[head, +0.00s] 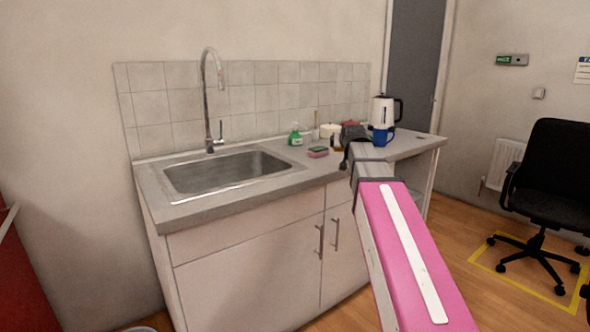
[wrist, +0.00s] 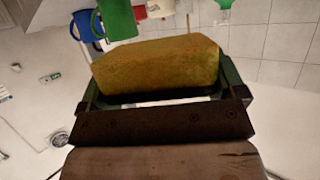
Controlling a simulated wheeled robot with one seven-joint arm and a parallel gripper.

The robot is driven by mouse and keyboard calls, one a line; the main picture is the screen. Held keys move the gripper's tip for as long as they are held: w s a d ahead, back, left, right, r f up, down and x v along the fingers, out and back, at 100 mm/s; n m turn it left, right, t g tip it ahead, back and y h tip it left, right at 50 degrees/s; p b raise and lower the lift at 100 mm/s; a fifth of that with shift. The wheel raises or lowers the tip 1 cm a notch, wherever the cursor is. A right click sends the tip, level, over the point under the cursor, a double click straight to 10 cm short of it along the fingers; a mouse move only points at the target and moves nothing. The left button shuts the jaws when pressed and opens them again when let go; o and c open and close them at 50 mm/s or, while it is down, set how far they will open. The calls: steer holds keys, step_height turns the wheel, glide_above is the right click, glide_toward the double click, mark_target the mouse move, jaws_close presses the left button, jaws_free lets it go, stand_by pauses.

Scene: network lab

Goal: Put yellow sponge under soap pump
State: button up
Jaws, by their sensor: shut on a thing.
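My gripper (wrist: 158,98) is shut on the yellow sponge (wrist: 155,65), which fills the space between its fingers in the wrist view. In the head view my gripper (head: 352,134) is above the right part of the counter, and the sponge in it is not clearly visible. The soap pump (head: 295,136) is a green bottle with a pale top, standing on the counter behind the right end of the sink. It is left of my gripper and apart from it. Its underside is not visible.
A pink and green sponge (head: 318,152) lies on the counter in front of the pump. A white round item (head: 330,130), a blue mug (head: 382,136) and a white kettle (head: 385,109) stand near my gripper. The sink (head: 230,172) takes up the left part of the counter.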

steer(key=shift+a+f+n+y, duration=0.15)
steer(key=shift+a+n+y, duration=0.8)
steer(key=shift+y, duration=0.25)
steer(key=s+a+r+n+g+y, duration=0.1)
steer(key=a+r+n+g+y, duration=0.2)
steer(key=a+n+y, duration=0.2)
steer(key=shift+s+a+r+n+y, duration=0.25)
steer(key=shift+s+n+y, duration=0.15)
steer(key=shift+n+y, duration=0.45)
glide_above(338, 162)
step_height(338, 162, down, 7)
steer(key=shift+s, duration=0.15)
steer(key=shift+f, duration=1.85)
steer(key=shift+f+g, duration=0.1)
steer(key=shift+g, duration=0.2)
